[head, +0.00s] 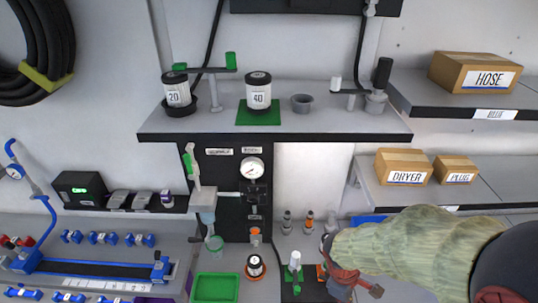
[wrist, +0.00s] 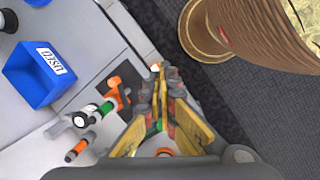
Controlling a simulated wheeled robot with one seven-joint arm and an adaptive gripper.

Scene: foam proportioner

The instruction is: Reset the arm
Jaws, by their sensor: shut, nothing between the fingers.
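My arm (head: 410,245), in a pale greenish sleeve, reaches in from the right in the head view. My gripper (head: 345,288) is at its end, low over the bench, right of a white-topped green fitting (head: 295,262). In the wrist view my gripper (wrist: 159,72) shows its yellow-sided fingers brought together at the tips, with nothing held. Orange and green fittings (wrist: 108,100) lie to the left of the fingers in that view. The bench surface directly under the fingers is partly hidden.
A shelf (head: 350,122) carries canisters 20 (head: 177,90) and 40 (head: 258,92). Boxes marked HOSE (head: 488,78), DRYER (head: 404,177) and PLUG (head: 458,178) stand on right shelves. A green tray (head: 216,287) sits low centre.

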